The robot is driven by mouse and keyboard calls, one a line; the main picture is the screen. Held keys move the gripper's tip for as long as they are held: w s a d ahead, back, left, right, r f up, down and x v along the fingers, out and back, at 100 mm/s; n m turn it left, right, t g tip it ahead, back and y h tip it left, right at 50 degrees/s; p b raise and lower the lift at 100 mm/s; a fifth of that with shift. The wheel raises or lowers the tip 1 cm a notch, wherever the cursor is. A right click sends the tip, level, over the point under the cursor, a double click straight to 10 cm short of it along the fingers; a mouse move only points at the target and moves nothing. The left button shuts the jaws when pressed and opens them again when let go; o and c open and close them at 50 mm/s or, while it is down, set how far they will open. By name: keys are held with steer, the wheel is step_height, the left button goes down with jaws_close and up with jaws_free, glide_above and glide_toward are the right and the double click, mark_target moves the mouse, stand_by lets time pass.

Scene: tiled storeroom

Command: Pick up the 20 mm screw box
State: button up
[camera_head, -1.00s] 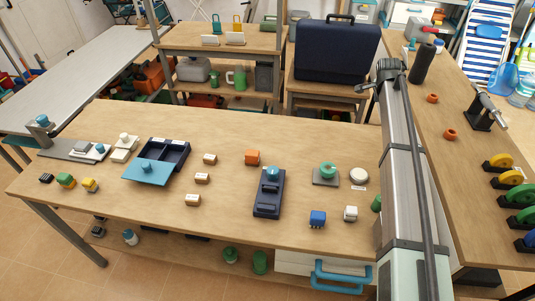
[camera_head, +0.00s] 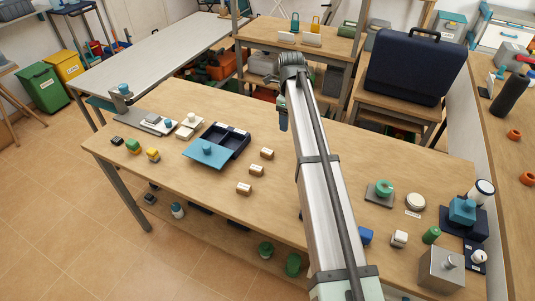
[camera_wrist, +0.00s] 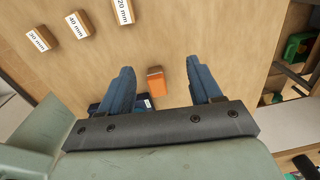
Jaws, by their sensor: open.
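The 20 mm screw box (camera_wrist: 123,11) is a small wooden-brown block with a white top label, at the top edge of the wrist view and partly cut off. By the layout it is the farthest of three similar boxes in the head view (camera_head: 267,153), where its label is too small to read. My gripper (camera_wrist: 163,75) is open and empty above the table, its blue fingers apart. The box lies beyond the fingers, up and left in the wrist view. A blue finger of my gripper also shows in the head view (camera_head: 283,115).
The 40 mm box (camera_wrist: 79,24) and 30 mm box (camera_wrist: 40,40) lie in a row beside it. An orange block (camera_wrist: 155,82) sits between my fingers in the wrist picture. A navy tray with a teal lid (camera_head: 208,152) stands left of the boxes. Bare wood surrounds them.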

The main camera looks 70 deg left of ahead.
steer(key=s, duration=0.7)
glide_above(267, 151)
steer(key=f, duration=0.8)
steer(key=shift+w+d+f, duration=0.15)
steer(key=shift+w+d, duration=0.05)
steer(key=shift+s+a+f, duration=0.1)
steer(key=shift+a+f, duration=0.05)
steer(key=shift+f, duration=1.15)
steer(key=shift+s+a+f, duration=0.1)
steer(key=shift+f, duration=1.2)
steer(key=shift+c, duration=0.3)
steer(key=c, duration=1.1)
